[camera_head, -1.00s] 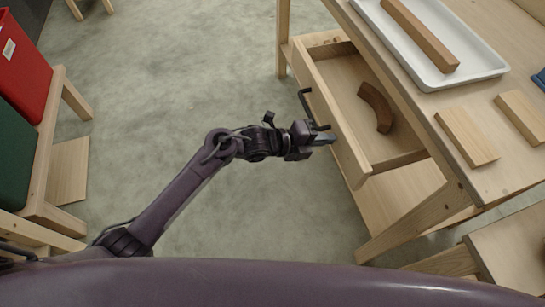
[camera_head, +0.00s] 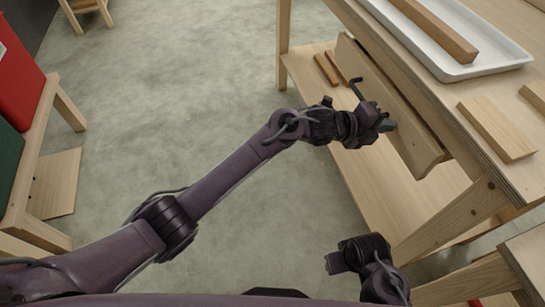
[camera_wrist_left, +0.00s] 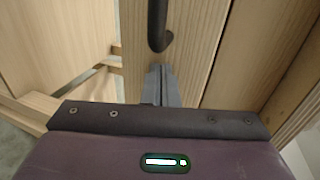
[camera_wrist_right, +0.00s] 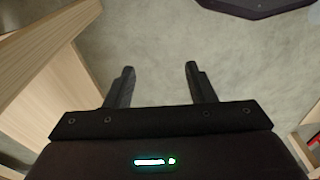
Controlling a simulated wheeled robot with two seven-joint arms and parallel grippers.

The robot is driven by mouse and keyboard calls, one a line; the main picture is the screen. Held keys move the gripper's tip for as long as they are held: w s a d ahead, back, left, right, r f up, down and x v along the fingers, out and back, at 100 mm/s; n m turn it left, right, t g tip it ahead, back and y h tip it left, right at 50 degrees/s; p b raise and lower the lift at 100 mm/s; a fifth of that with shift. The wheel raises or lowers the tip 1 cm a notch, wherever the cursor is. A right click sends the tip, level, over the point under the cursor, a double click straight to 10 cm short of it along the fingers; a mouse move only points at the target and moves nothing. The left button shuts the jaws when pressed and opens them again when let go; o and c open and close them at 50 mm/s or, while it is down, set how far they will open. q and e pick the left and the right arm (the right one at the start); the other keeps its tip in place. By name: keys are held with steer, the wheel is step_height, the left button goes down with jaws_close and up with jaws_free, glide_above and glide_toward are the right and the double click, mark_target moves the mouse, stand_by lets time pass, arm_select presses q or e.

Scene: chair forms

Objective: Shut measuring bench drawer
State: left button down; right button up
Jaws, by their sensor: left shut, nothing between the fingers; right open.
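The measuring bench drawer's wooden front (camera_head: 415,140) stands close to the bench (camera_head: 440,105), and the inside of the drawer is hidden from the head view. Its dark bar handle (camera_head: 357,90) sticks out from the front. My left gripper (camera_head: 388,126) is shut and empty, with its tips at the drawer front, beside the handle. In the left wrist view the shut fingers (camera_wrist_left: 161,82) point at the wooden front (camera_wrist_left: 190,50), just below the handle (camera_wrist_left: 158,28); contact looks likely but is not certain. My right gripper (camera_wrist_right: 158,85) is open and empty over the floor.
A white tray (camera_head: 455,70) with a wooden bar (camera_head: 435,28) lies on the bench top, near a wood block (camera_head: 497,130). A lower shelf (camera_head: 370,180) runs under the drawer. A stand with a red bin (camera_head: 18,75) is at left. The floor between is clear.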

arm_select(q)
steer(key=shift+w+d+r, duration=0.15)
steer(key=shift+d, duration=0.3)
arm_select(e)
steer(key=r, duration=0.3)
steer(key=shift+s+a+r, duration=0.2)
steer(key=shift+s+a, duration=0.05)
steer(key=shift+s, duration=0.1)
arm_select(q)
steer(key=shift+r, duration=0.1)
